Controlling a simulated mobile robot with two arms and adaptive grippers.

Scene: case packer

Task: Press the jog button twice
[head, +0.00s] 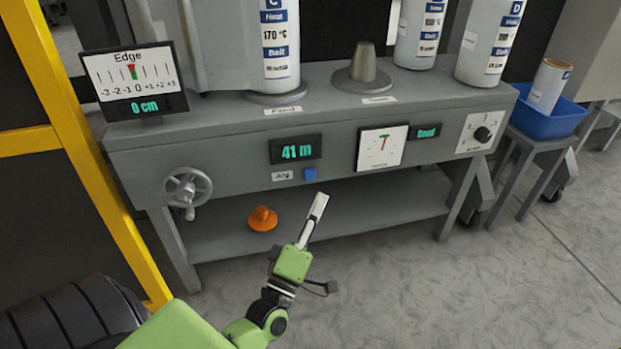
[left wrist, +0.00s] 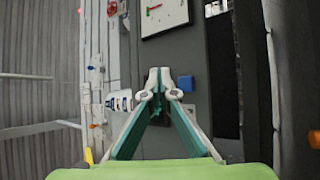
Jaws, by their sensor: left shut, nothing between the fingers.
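The button also shows in the left wrist view (left wrist: 186,83), just right of the fingertips. My left gripper (head: 320,197) is shut and empty. In the head view its tips point up toward the panel, slightly below and right of the button. The left wrist view shows its fingers closed together (left wrist: 160,74). Whether the tips touch the panel is not clear, but they do not cover the button. My right gripper is not in view.
Above the button is a display reading 41 m (head: 295,149). A handwheel (head: 187,187) is at the left, and a dial gauge (head: 381,148) and rotary knob (head: 482,134) are at the right. An orange object (head: 262,218) sits on the lower shelf. An edge gauge reads 0 cm (head: 146,105).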

